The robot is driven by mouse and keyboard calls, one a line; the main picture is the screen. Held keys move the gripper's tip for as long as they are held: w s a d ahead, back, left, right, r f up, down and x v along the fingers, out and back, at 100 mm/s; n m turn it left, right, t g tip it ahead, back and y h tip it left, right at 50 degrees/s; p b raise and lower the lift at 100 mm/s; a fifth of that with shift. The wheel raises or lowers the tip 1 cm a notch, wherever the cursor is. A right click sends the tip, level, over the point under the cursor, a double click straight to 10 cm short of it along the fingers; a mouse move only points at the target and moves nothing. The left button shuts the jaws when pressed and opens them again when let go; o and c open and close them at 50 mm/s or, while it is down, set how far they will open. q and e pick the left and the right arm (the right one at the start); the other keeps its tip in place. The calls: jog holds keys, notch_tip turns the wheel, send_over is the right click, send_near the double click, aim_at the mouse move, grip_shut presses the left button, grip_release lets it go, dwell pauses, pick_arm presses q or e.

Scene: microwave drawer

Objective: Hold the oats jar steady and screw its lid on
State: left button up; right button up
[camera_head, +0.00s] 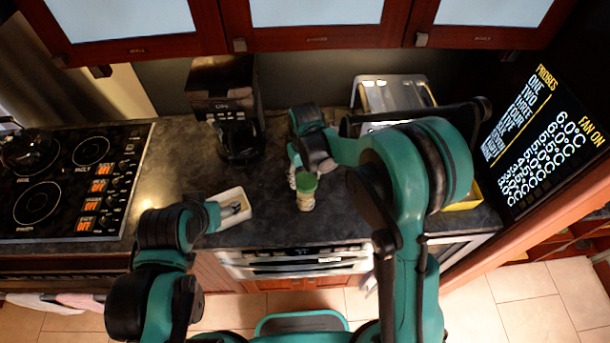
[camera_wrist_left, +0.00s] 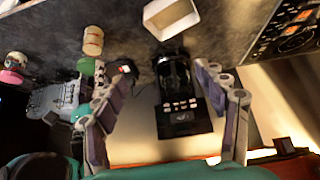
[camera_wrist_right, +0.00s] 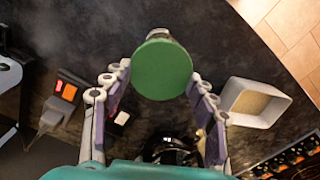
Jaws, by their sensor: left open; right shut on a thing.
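The oats jar (camera_head: 306,203) stands on the dark counter, pale-bodied, with its green lid (camera_head: 305,182) at its top. The jar also shows in the left wrist view (camera_wrist_left: 92,40). My right gripper (camera_head: 307,174) is shut on the lid, which lies between its fingertips in the right wrist view (camera_wrist_right: 162,68). The lid hides most of the jar there, and I cannot tell whether the threads engage. My left gripper (camera_wrist_left: 158,78) is open and empty, left of the jar by the white box (camera_head: 247,212), apart from the jar.
A coffee maker (camera_head: 228,110) stands behind at the left, and a metal toaster-like appliance (camera_head: 392,92) at the back right. The stove (camera_head: 70,180) is far left. An oven door (camera_head: 295,262) sits below the counter front. Bare counter lies between box and jar.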

pick_arm(q)
jog(key=o, duration=0.3)
jog(key=w+d+f+n+g+h, duration=0.3)
jog(key=w+d+n, duration=0.2)
jog(key=w, duration=0.3)
jog(key=w+d+f+n+g+h, duration=0.2)
jog(key=w+d+n+g+h, duration=0.15)
jog(key=w, duration=0.45)
jog(key=w+d+f+n+g+h, duration=0.2)
jog(key=w+d+f+n+h, duration=0.15)
jog(key=f, duration=0.55)
jog(key=n+g+h, duration=0.2)
jog(key=n, duration=0.1)
send_near(303, 199)
jog(key=w+f, duration=0.1)
jog(key=f, duration=0.1)
jog(key=w+f, duration=0.2)
jog(key=shift+w+f, duration=0.25)
jog(key=shift+s+d+f, duration=0.15)
jog(key=shift+d+f, duration=0.1)
jog(key=shift+f, duration=0.1)
jog(key=shift+x, duration=4.75)
jog(key=shift+s, duration=0.15)
